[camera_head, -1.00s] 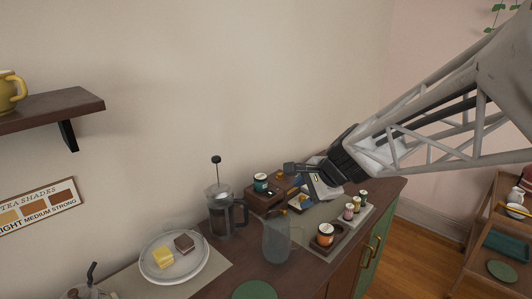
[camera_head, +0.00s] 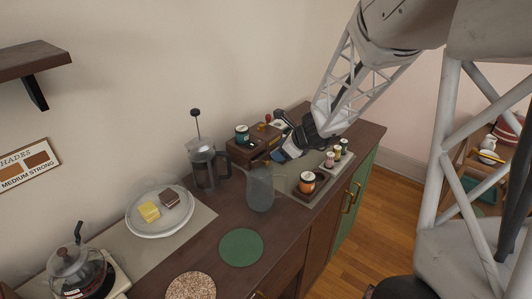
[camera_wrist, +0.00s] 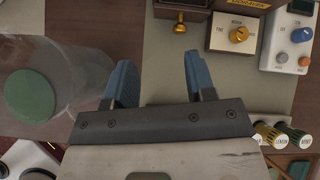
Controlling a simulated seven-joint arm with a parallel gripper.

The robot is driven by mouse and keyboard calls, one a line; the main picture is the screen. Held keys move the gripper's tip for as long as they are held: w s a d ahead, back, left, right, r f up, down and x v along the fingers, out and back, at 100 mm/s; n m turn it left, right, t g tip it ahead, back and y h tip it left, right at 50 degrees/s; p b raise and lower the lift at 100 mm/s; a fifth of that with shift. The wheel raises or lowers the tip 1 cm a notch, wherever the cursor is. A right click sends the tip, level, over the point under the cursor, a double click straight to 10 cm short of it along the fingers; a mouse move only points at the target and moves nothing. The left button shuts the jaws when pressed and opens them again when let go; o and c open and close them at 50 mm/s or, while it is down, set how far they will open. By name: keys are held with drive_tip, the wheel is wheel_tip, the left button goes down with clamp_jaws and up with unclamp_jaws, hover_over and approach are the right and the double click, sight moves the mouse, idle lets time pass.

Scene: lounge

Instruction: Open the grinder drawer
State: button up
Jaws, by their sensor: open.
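The grinder (camera_head: 250,150) is a dark wooden box on the counter near the wall, with a teal-labelled jar on top. In the wrist view its front (camera_wrist: 200,4) shows at the top, with a small brass knob (camera_wrist: 180,25) sticking out and a dial (camera_wrist: 238,35) to the right. My gripper (camera_head: 282,152) is over the counter in front of the grinder, pointing down. In the wrist view its blue fingers (camera_wrist: 157,70) are apart with nothing between them. The brass knob lies beyond the fingertips, not touched. The drawer's opening state cannot be told.
A clear pitcher (camera_head: 260,190) stands close to the left of my gripper. A French press (camera_head: 205,165) stands left of the grinder. A green coaster (camera_head: 241,247) lies in front.

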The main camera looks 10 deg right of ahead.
drive_tip(key=w+f+m, duration=0.2)
drive_tip(key=f, duration=0.1)
drive_tip(key=w+d+f+m, duration=0.1)
drive_tip(key=f, duration=0.1)
drive_tip(key=shift+w+d+f, duration=0.1)
drive_tip(key=shift+w, duration=0.1)
drive_tip(key=shift+x, duration=3.85)
drive_tip(key=shift+w, duration=0.1)
drive_tip(key=shift+c, duration=0.3)
clamp_jaws()
